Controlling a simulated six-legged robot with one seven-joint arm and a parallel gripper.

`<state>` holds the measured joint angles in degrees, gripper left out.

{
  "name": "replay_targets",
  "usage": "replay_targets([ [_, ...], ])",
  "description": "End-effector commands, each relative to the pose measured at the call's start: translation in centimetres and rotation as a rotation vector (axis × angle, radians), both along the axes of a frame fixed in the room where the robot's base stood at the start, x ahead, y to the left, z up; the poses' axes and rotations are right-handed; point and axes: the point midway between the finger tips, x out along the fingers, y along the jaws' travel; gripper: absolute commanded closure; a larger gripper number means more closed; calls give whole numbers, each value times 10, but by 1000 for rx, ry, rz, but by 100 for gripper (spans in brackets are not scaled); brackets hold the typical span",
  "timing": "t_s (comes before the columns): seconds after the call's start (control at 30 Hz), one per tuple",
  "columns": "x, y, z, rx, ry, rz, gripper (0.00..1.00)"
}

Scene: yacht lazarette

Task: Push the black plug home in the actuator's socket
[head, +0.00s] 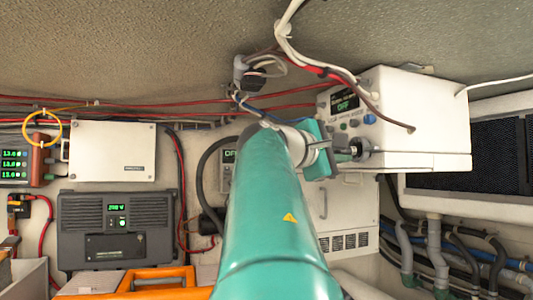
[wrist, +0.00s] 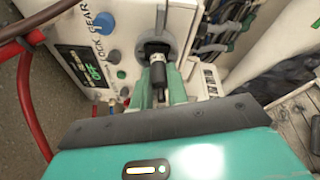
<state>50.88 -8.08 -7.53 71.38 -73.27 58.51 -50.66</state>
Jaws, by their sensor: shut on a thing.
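The actuator is a white box (head: 425,115) at the upper right of the head view, with a small green-lit display reading OFF. Its socket (head: 361,149) is a round grey ring on the box's side; in the wrist view the socket (wrist: 154,42) has a dark opening. The black plug (wrist: 158,74), with a pale metal collar, is in line with that opening. Its front end meets or overlaps the opening; I cannot tell how deep it sits. My gripper (wrist: 160,92) is shut on the plug. In the head view my gripper (head: 338,151) is beside the socket, partly hidden by my arm.
White and red cables (head: 315,62) hang above the actuator and pass close to my wrist. A blue knob (wrist: 105,23) and other controls are on the actuator's face. Grey hoses (head: 434,245) run at the lower right. A dark charger unit (head: 75,225) is at the left.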

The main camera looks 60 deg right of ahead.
Motion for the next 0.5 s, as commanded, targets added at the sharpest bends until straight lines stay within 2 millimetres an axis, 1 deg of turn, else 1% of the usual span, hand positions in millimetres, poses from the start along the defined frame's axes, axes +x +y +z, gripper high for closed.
replay_targets([
  [0.07,-1,-1,0,0,0,-1,100],
  [0.1,-2,-2,0,0,1,-1,82],
  [0.17,-2,-2,0,0,1,-1,70],
  [0.2,-2,-2,0,0,1,-1,62],
  [0.23,-2,-2,0,0,1,-1,59],
  [0.5,-1,-1,0,0,0,-1,59],
])
